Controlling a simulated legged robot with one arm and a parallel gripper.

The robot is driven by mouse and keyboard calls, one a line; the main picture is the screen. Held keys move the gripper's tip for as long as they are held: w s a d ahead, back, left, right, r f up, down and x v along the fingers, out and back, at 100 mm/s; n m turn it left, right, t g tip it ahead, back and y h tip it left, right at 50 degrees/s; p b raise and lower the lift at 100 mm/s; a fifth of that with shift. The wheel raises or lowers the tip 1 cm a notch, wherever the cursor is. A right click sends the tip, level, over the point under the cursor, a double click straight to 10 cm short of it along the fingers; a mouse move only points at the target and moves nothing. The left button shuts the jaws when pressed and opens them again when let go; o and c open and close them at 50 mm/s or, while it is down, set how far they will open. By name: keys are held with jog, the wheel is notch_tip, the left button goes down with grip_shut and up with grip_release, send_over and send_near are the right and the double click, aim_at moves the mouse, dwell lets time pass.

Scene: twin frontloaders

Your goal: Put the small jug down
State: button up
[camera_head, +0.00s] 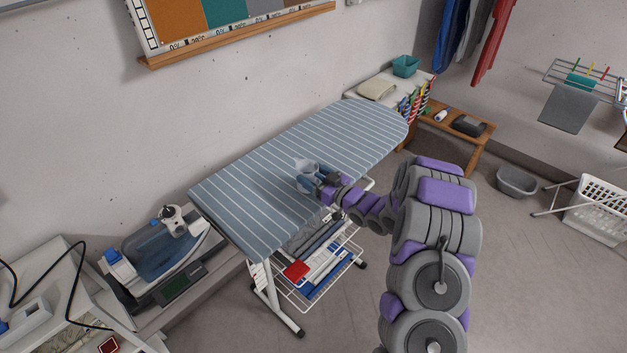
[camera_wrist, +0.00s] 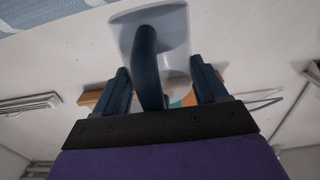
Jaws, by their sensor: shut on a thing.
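The small jug (camera_head: 304,166) is pale grey-blue with a dark blue handle. In the head view it is at my gripper (camera_head: 318,181), over the middle of the striped ironing board (camera_head: 255,190). In the wrist view the jug (camera_wrist: 178,28) is at the top, its handle running down between the two dark fingers of my gripper (camera_wrist: 165,85). My gripper is shut on the jug. I cannot tell whether the jug's base touches the board. The gripper partly hides the jug in the head view.
The board's top is bare around the jug. A steam iron station (camera_head: 165,250) stands left of it. A wire rack (camera_head: 320,282) with folded things hangs below.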

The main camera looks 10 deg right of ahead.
jog(key=shift+a+f, duration=0.3)
jog(key=shift+f, duration=0.35)
jog(key=shift+a+r, duration=0.1)
jog(key=shift+a, duration=0.3)
jog(key=o, duration=0.9)
jog(key=shift+o, duration=1.1)
jog(key=shift+d, duration=0.5)
